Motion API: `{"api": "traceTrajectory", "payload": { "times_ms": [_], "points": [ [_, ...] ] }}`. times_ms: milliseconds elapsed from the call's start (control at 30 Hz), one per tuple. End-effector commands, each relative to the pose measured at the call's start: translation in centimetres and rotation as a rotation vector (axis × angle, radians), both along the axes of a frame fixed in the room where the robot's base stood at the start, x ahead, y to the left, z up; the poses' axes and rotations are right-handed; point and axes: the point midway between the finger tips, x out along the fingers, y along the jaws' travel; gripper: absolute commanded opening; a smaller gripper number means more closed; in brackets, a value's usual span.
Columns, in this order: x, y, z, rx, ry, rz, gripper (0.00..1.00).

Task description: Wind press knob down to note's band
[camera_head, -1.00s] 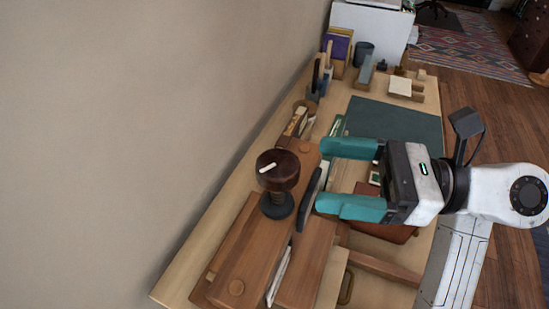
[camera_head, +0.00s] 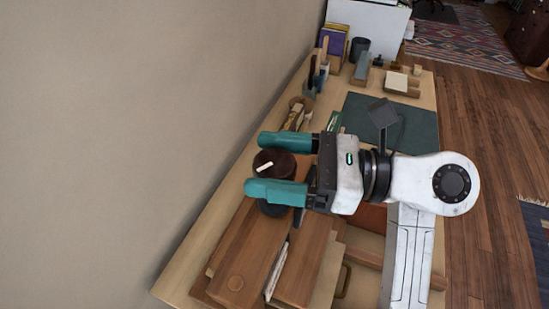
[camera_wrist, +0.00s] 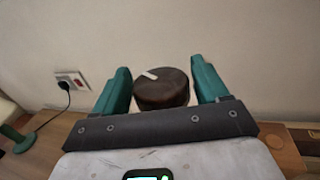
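The press knob (camera_head: 276,163) is a dark brown round wooden knob with a white line on its top. It stands on the wooden press (camera_head: 242,262) near the wall. My gripper (camera_head: 265,166) is open, with its two teal fingers on either side of the knob. In the wrist view the knob (camera_wrist: 161,88) sits between the two fingers, with visible gaps to both, so they do not appear to grip it. The knob's lower shaft is mostly hidden by a finger. I cannot make out the note or its band.
The wall is close to the left of the press. A green mat (camera_head: 410,125), a pale block on a wooden stand (camera_head: 397,82) and a dark cup (camera_head: 360,48) are farther back on the bench. A wall socket (camera_wrist: 72,82) with a plugged cord shows in the wrist view.

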Motion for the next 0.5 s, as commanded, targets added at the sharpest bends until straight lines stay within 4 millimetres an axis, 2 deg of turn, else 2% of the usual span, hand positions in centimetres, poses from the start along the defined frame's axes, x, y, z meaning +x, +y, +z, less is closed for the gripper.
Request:
{"api": "traceTrajectory", "payload": {
  "times_ms": [67,400,500],
  "points": [
    [0.00,-0.01,0.00,0.000,0.000,0.000,0.66],
    [0.01,-0.02,0.01,0.000,0.000,0.000,0.34],
    [0.01,-0.03,0.02,0.000,0.000,-0.002,0.34]
  ]
}}
